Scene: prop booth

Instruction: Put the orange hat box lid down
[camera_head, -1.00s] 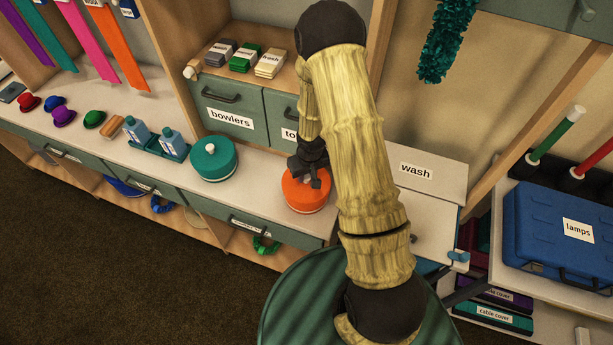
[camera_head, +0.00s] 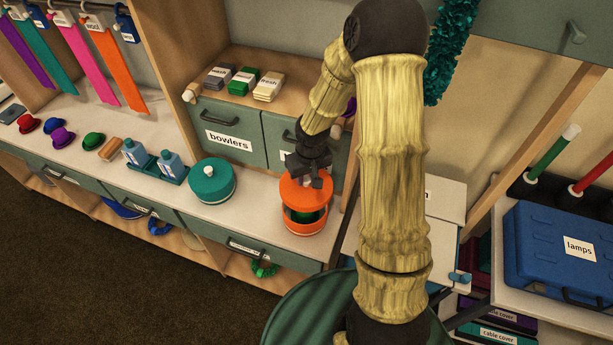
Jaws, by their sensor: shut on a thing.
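The orange hat box (camera_head: 306,229) stands on the white counter, and a dark green thing (camera_head: 307,214) shows inside its open top. The orange lid (camera_head: 293,194) is tilted above the box, over its back and left part. I cannot tell whether the lid's edge still touches the box rim. My gripper (camera_head: 311,180) points down and is shut on the lid from above; its fingertips and the lid's knob are partly hidden.
A teal hat box (camera_head: 212,181) with its lid on stands to the left. Blue bottles (camera_head: 152,161) and small hats (camera_head: 62,137) stand farther left. The bowlers drawer (camera_head: 229,138) is behind. A little bare counter (camera_head: 257,205) lies between the two boxes.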

